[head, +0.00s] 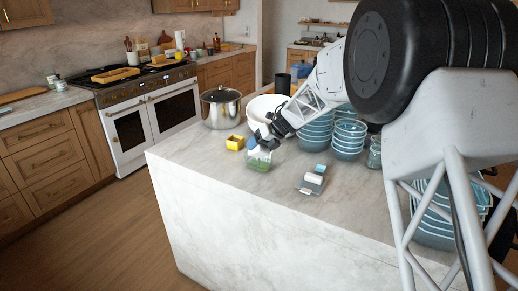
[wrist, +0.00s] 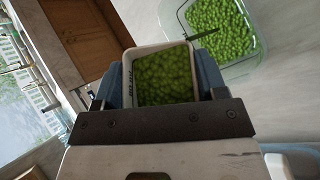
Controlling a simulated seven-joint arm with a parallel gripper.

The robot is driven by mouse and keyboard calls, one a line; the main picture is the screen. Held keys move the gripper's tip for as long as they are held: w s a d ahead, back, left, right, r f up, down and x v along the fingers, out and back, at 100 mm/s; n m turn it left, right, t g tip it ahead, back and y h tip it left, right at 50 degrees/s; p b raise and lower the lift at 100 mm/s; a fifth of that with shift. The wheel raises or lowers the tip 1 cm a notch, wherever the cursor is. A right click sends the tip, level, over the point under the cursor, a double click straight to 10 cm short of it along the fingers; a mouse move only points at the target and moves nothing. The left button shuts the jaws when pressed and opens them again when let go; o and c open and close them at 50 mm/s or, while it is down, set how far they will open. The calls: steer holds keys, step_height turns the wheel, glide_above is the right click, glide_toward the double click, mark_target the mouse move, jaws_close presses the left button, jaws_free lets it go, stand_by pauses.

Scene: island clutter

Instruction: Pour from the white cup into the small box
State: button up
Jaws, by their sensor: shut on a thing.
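My gripper (wrist: 163,82) is shut on the white cup (wrist: 128,78), with a blue finger on each side of it. The cup is square-rimmed and holds green peas. A small clear box (wrist: 175,12) with green peas in it lies beyond the cup, at the upper right of the wrist view. In the head view my gripper (head: 262,142) is low over the counter, just above the clear box (head: 259,164). The cup is mostly hidden there by my gripper, and I cannot tell its exact tilt.
A yellow box (head: 235,143) stands just left of the clear box. A steel pot (head: 221,108) and a white bowl (head: 262,105) stand behind. Stacked blue bowls (head: 348,139) are at the right. A grey item with a white block (head: 312,180) lies in front. The counter's front left is clear.

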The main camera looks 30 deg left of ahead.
steer(key=shift+w+a+r+g+h, duration=0.15)
steer(key=shift+r+g+h, duration=0.15)
steer(key=shift+g+h, duration=0.15)
steer(key=shift+m, duration=0.3)
stand_by(0.3)
steer(key=shift+w+a+r+g+h, duration=0.1)
steer(key=shift+w+r+g+h, duration=0.15)
steer(key=shift+g, duration=0.4)
steer(key=shift+m, duration=0.3)
steer(key=shift+w+a+g+h, duration=0.1)
steer(key=shift+w+g+h, duration=0.15)
steer(key=shift+g, duration=0.35)
steer(key=shift+r, duration=0.1)
steer(key=shift+m, duration=0.3)
steer(key=shift+w+a+r+m+g+h, duration=0.2)
steer(key=shift+m+g+h, duration=0.15)
steer(key=shift+g, duration=0.25)
